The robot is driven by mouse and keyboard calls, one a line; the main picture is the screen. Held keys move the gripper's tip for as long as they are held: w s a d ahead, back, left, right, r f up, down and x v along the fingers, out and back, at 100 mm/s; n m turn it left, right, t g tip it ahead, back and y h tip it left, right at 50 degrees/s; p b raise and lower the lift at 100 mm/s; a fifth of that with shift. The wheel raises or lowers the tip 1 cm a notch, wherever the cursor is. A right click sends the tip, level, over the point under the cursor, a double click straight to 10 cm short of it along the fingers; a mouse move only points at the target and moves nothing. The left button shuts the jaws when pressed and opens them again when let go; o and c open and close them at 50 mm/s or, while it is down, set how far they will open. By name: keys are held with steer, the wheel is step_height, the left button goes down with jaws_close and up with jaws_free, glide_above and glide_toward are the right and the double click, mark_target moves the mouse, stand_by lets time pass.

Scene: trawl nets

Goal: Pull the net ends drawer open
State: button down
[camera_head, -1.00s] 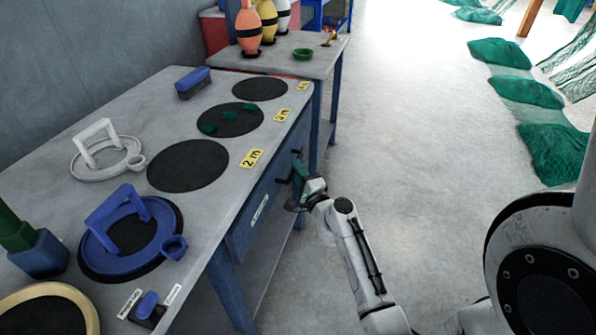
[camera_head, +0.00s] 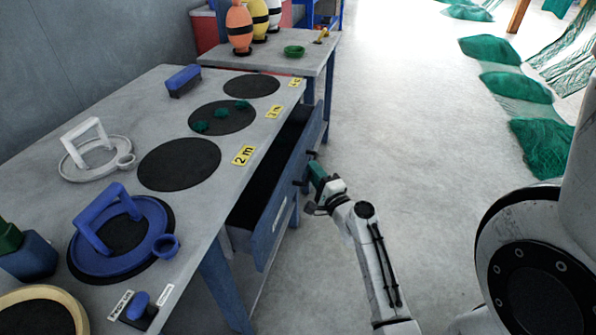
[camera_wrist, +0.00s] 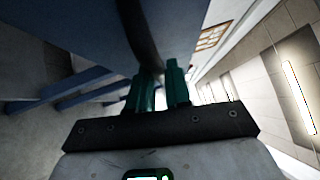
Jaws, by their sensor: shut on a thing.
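The blue net ends drawer (camera_head: 274,222) stands pulled out from the side of the grey-topped workbench, and its dark inside shows. A label plate is on its front. My gripper (camera_head: 311,172) is at the drawer front's far part, shut on the drawer's dark handle (camera_head: 305,182). In the wrist view, my gripper's two green fingers (camera_wrist: 158,88) are close together at the dark curved handle (camera_wrist: 140,35), against the blue drawer front. The fingers hide part of the handle, and the exact grip is hard to see.
The workbench (camera_head: 190,95) carries black discs, a white ring tool (camera_head: 95,155), a blue ring tool (camera_head: 122,235) and a blue brush (camera_head: 183,80). A second table (camera_head: 280,58) with floats stands behind. Green net heaps (camera_head: 515,88) lie at right. The floor between is clear.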

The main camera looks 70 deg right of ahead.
steer(key=s+b, duration=0.2)
steer(key=s, duration=0.9)
steer(key=shift+d+b, duration=0.35)
steer(key=shift+d, duration=0.05)
steer(key=shift+f, duration=0.1)
steer(key=c, duration=1.1)
jaws_free()
steer(key=shift+s, duration=0.1)
steer(key=b+v, duration=0.1)
steer(key=v, duration=0.9)
steer(key=shift+s+a+b, duration=0.25)
steer(key=shift+b, duration=0.1)
